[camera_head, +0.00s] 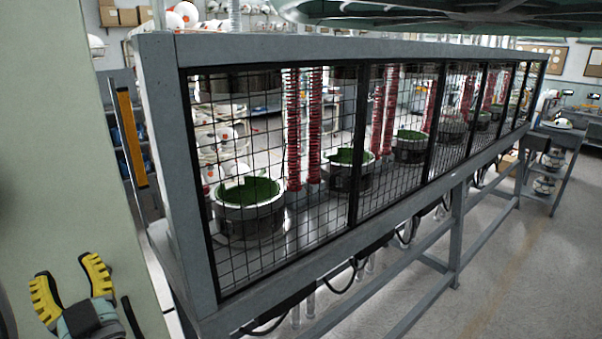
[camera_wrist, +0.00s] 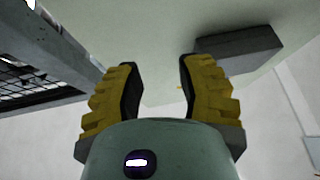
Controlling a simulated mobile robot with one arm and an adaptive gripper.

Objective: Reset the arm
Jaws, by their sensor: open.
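My gripper (camera_head: 70,285) shows at the lower left of the head view, in front of a pale green panel. Its two yellow ribbed fingers point up and stand apart, with nothing between them. In the wrist view my gripper (camera_wrist: 158,92) is also open and empty, its fingers on either side of a clear gap.
A long grey-framed press (camera_head: 200,150) with black mesh panels runs from the left to the far right. Green-lined round moulds (camera_head: 250,193) and red springs stand behind the mesh. A pale green panel (camera_head: 60,130) rises at the left. Open floor (camera_head: 500,270) lies at the right.

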